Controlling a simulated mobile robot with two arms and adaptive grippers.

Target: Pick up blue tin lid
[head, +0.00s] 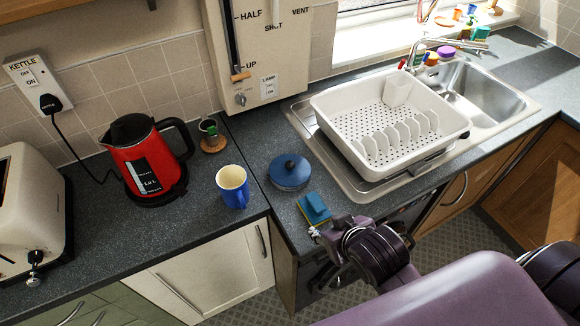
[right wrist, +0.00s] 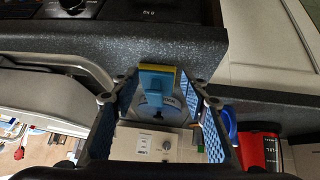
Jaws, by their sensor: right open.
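The blue tin lid (head: 290,172) is round with a dark knob and lies on the dark worktop, left of the sink's drainer. In the right wrist view the lid (right wrist: 170,107) shows between the fingers, partly hidden by a blue and yellow sponge (right wrist: 157,80). My right gripper (head: 328,230) is at the worktop's front edge, nearer the front than the lid and apart from it. In the right wrist view its fingers (right wrist: 158,101) are spread, with nothing held. My left gripper is out of view.
The sponge (head: 314,208) lies between my right gripper and the lid. A blue mug (head: 232,186) stands left of the lid, with a red kettle (head: 148,160) farther left. A white dish rack (head: 388,120) stands on the drainer to the right.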

